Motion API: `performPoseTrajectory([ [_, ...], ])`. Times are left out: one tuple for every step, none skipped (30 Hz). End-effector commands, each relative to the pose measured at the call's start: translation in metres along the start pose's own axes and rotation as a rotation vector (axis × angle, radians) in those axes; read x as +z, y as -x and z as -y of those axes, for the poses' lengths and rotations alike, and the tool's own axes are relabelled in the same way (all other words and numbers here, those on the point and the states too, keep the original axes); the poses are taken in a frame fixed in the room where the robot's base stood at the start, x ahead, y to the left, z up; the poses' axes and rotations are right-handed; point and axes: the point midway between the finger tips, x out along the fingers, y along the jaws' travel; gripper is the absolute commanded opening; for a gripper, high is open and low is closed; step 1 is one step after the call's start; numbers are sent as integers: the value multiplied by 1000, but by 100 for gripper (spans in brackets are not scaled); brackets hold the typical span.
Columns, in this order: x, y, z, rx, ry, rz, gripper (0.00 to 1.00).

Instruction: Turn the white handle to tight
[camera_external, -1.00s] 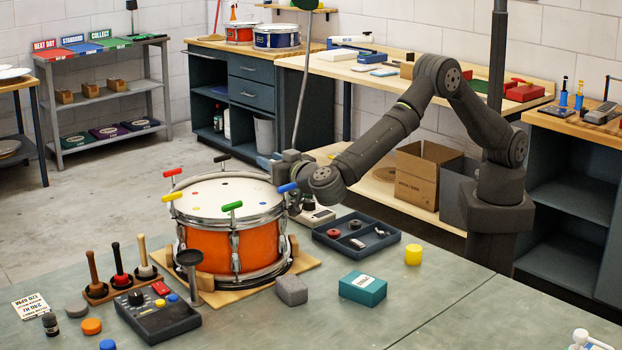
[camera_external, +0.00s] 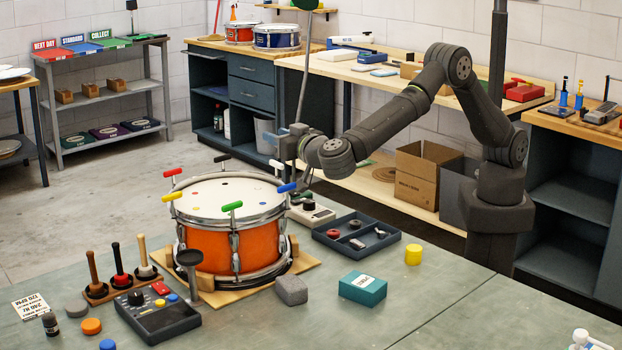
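An orange snare drum (camera_external: 215,242) stands on a wooden base on the bench, with coloured T-handles around its rim. The white handle (camera_external: 277,164) is at the far right of the rim. The blue handle (camera_external: 287,188) is nearest to it, and the black handle (camera_external: 221,158) is at the back. My gripper (camera_external: 274,140) is raised behind the drum's right side, just above the white handle and apart from it as far as I can see. Its fingers are small and partly blurred into the background, so their opening is unclear. No tight marking is legible.
Red (camera_external: 172,173), yellow (camera_external: 177,196) and green (camera_external: 232,206) handles stand along the left and front rim. A dark tray (camera_external: 378,246) of small parts, a teal box (camera_external: 362,289) and a grey block (camera_external: 291,291) lie to the right. A control box (camera_external: 160,318) is at front left.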

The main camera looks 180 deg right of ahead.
Motion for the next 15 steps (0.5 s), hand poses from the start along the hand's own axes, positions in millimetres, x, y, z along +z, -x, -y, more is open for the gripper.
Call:
performPoseTrajectory([
  [0, 3, 0, -1, 3, 5, 33],
  [-1, 7, -1, -2, 6, 11, 33],
  [-1, 14, -3, -3, 15, 24, 33],
  [-2, 19, -1, -18, 21, 28, 33],
  [-5, 23, 6, -54, 23, 21, 33],
  [-11, 32, 16, -110, 30, 10, 33],
  [-15, 40, 24, -159, 37, 2, 33],
  [-21, 50, 34, -217, 45, -9, 33],
  [-27, 62, 49, -300, 58, -32, 33],
  [-32, 64, 62, -361, 64, -61, 33],
  [-38, 70, 75, -426, 72, -91, 33],
  [-45, 81, 92, -517, 87, -131, 33],
  [-50, 90, 105, -584, 101, -162, 33],
  [-54, 100, 116, -650, 118, -192, 33],
  [-59, 115, 131, -739, 145, -231, 33],
])
